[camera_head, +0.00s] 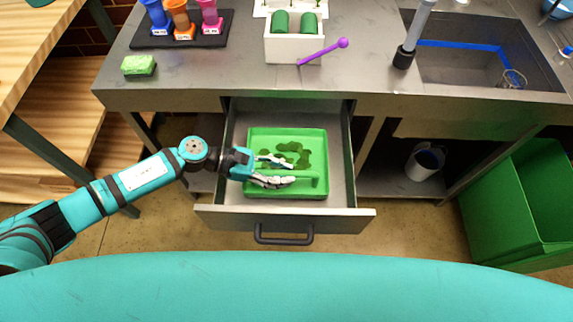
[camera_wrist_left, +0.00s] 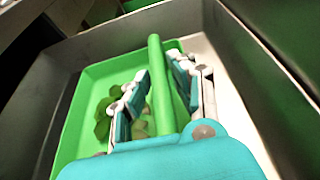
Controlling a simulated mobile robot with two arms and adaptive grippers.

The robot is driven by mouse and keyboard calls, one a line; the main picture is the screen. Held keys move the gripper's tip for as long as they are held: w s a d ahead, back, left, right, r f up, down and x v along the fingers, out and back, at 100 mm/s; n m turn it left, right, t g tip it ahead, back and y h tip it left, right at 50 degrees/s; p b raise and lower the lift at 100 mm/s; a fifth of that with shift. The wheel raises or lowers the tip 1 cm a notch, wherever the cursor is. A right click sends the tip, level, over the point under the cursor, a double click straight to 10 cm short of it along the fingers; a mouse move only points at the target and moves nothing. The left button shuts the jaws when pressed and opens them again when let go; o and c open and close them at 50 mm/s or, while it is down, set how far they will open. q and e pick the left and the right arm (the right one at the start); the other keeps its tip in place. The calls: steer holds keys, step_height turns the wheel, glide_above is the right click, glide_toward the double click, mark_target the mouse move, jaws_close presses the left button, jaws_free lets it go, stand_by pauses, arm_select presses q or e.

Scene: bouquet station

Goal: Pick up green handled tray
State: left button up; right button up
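The green handled tray (camera_head: 288,133) lies in the open drawer (camera_head: 225,220) in the head view, with several dark green leaf-like pieces (camera_head: 288,149) in it. Its bar-shaped green handle (camera_head: 306,182) runs along the near side. My left gripper (camera_head: 291,173) reaches in from the left, over the tray. In the left wrist view, the gripper (camera_wrist_left: 160,68) is open, with one finger on each side of the handle (camera_wrist_left: 157,85). A gap shows on the left side of the handle; contact on the right is unclear. My right gripper is in neither view.
The drawer walls stand close around the tray. The counter (camera_head: 210,72) above holds a green sponge (camera_head: 138,66), a black rack of colored tubes, a white box (camera_head: 291,48) and a purple tool (camera_head: 322,52). A green bin (camera_head: 515,205) stands at right.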

arm_select(q)
jaws_close()
steer(key=shift+r, duration=0.1)
